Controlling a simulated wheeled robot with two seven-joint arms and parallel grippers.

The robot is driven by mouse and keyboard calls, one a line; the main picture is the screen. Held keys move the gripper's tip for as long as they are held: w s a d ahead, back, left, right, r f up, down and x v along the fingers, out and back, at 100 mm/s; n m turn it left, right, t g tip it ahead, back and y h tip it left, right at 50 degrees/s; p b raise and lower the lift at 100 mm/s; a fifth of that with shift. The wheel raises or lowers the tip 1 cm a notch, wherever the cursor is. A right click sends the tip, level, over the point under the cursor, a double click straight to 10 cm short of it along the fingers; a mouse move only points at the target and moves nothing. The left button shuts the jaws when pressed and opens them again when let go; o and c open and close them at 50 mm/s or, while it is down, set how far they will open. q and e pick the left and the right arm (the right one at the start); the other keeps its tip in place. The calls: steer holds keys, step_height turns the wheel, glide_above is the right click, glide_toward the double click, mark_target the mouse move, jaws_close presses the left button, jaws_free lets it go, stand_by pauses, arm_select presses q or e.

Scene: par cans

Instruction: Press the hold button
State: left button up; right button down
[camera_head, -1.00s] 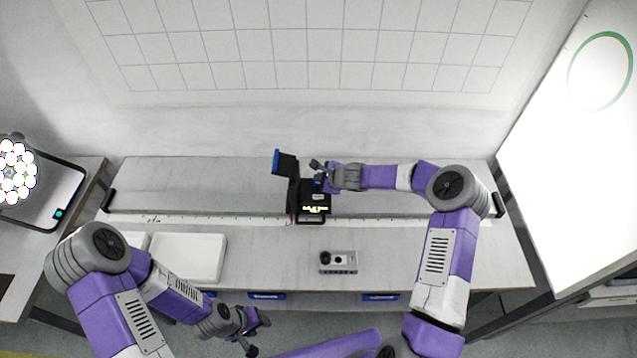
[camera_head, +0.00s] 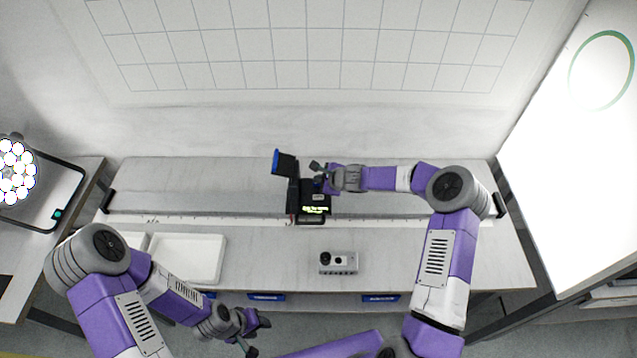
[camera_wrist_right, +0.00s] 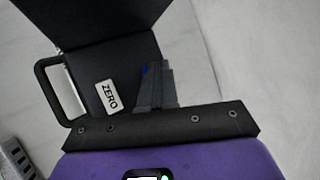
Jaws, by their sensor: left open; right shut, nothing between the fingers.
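A black meter (camera_head: 304,193) stands on the bench, with a lit screen (camera_head: 315,209) of yellow-green text too small to read and a raised black panel (camera_head: 285,163) with a blue edge at its upper left. My right gripper (camera_head: 319,177) reaches in from the right over the meter's top. In the right wrist view its shut, empty fingers (camera_wrist_right: 155,80) lie against or just above the black body, beside a white label (camera_wrist_right: 109,96) reading ZERO. A small blue patch shows at the fingertips. I cannot make out the hold button. My left gripper (camera_head: 254,333) is open and empty, in front of the bench.
A small grey box (camera_head: 338,262) with a black knob sits on the bench in front of the meter. White trays (camera_head: 188,258) stand at the left. A lamp with many round lights (camera_head: 14,172) is at the far left. The bench right of the meter is clear below my arm.

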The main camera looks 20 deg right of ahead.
steer(key=shift+r+p, duration=0.6)
steer(key=shift+r, duration=0.15)
step_height(320, 180, up, 5)
steer(key=p, duration=0.4)
steer(key=shift+p, duration=0.35)
steer(key=shift+f, duration=0.1)
